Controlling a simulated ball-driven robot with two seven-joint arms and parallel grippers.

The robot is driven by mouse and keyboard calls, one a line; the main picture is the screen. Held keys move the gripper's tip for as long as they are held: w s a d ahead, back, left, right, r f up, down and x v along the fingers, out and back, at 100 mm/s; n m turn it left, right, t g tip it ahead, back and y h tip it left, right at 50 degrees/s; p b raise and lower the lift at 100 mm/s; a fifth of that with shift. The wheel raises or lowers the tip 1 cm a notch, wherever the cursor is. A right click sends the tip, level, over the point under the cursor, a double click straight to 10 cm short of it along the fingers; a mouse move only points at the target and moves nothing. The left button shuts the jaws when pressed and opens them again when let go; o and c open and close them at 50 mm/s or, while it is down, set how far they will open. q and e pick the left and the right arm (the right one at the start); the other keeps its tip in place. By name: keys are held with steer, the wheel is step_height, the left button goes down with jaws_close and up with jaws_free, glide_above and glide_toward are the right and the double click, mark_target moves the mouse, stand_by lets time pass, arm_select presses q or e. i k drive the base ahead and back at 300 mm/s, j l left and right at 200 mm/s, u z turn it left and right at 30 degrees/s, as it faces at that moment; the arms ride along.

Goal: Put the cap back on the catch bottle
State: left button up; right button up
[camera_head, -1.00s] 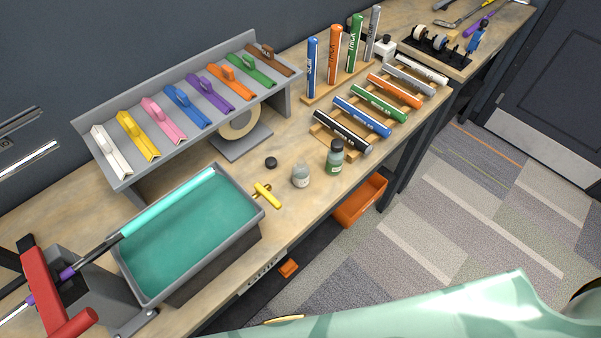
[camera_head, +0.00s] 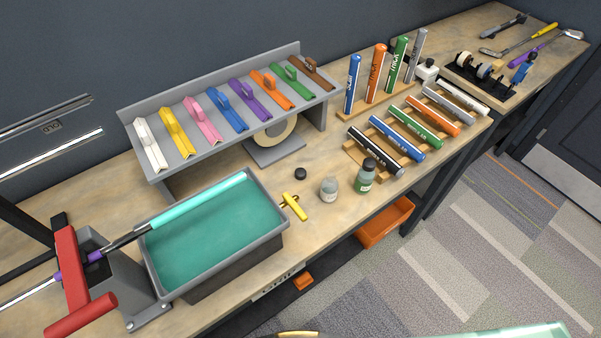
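A small black cap (camera_head: 300,173) lies on the wooden bench, apart from the bottles. A clear, squat bottle (camera_head: 329,190) with a pale label stands upright on the bench to the right of the cap, with no cap on it. It appears to be the catch bottle. A green-filled bottle (camera_head: 366,177) with a black cap on it stands just right of the clear bottle. Neither of my grippers shows in the view.
A grey tray of teal liquid (camera_head: 210,245) holds a club's teal grip end. A yellow clip tool (camera_head: 295,207) lies between the tray and the clear bottle. A wooden rack of coloured grips (camera_head: 409,137) stands right, a tape roll (camera_head: 276,136) behind. Bare bench surrounds the cap.

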mark_target(329, 185)
steer(key=l+u, duration=0.4)
steer(key=l, duration=0.3)
steer(key=l+u, duration=0.35)
steer(key=l, duration=0.3)
steer(key=k, duration=0.05)
